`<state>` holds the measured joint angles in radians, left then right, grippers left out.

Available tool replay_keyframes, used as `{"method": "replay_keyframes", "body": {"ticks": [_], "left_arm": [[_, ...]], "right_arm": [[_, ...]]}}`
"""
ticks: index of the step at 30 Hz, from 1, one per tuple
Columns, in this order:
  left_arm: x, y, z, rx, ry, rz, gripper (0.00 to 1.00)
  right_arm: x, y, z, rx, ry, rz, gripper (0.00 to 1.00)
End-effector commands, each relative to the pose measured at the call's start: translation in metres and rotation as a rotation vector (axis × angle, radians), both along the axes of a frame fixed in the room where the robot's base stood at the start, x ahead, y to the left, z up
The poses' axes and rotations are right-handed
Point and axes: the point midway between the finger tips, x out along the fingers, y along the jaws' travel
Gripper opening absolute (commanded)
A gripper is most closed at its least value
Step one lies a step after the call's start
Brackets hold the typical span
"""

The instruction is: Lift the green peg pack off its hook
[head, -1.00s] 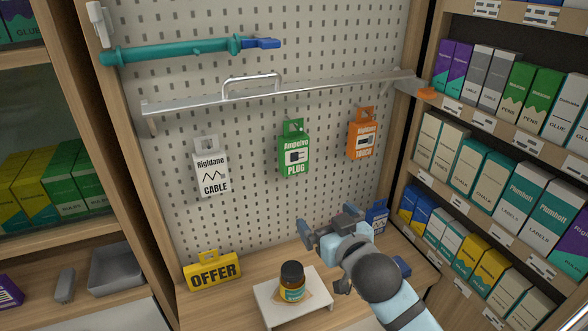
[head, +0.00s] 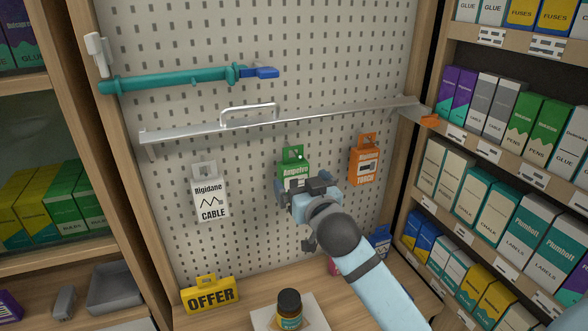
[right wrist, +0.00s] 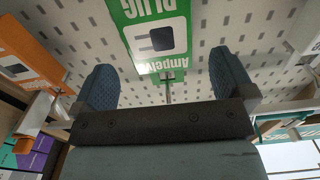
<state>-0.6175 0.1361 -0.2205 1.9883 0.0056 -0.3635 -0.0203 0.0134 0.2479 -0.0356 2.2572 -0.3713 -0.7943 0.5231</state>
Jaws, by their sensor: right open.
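The green peg pack (head: 292,165) hangs on its hook in the pegboard, between a white pack and an orange one. Its lower part is hidden behind my right gripper (head: 306,190) in the head view. My right gripper is open and in front of the pack. In the right wrist view the green pack (right wrist: 150,38) shows upside down beyond the gap between the two fingers (right wrist: 160,80). The fingers are apart, with nothing held between them. My left gripper is not in view.
The white cable pack (head: 211,198) hangs to the left and the orange torch pack (head: 365,165) to the right. A silver bar (head: 320,117) with a handle crosses above. Below are an OFFER sign (head: 209,296) and a bottle (head: 289,308). Stocked shelves (head: 510,145) stand at right.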

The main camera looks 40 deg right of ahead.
Motion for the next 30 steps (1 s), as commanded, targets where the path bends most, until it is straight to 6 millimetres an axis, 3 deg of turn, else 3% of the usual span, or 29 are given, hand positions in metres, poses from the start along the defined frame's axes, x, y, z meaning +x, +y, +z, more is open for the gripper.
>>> {"method": "replay_keyframes", "body": {"ticks": [3,9,21,29,30], "left_arm": [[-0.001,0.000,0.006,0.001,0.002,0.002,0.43],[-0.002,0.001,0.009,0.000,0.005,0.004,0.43],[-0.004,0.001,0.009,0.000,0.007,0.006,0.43],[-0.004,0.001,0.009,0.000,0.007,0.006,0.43],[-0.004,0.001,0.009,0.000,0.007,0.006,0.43]], "right_arm": [[0.022,-0.005,0.002,-0.001,0.000,0.000,1.00],[0.044,-0.010,0.001,0.000,0.000,0.001,1.00],[0.051,-0.012,-0.001,0.000,0.000,0.001,1.00],[0.051,-0.012,-0.001,0.000,0.000,0.001,0.45],[0.051,-0.012,-0.001,0.000,0.000,0.001,0.68]]}}
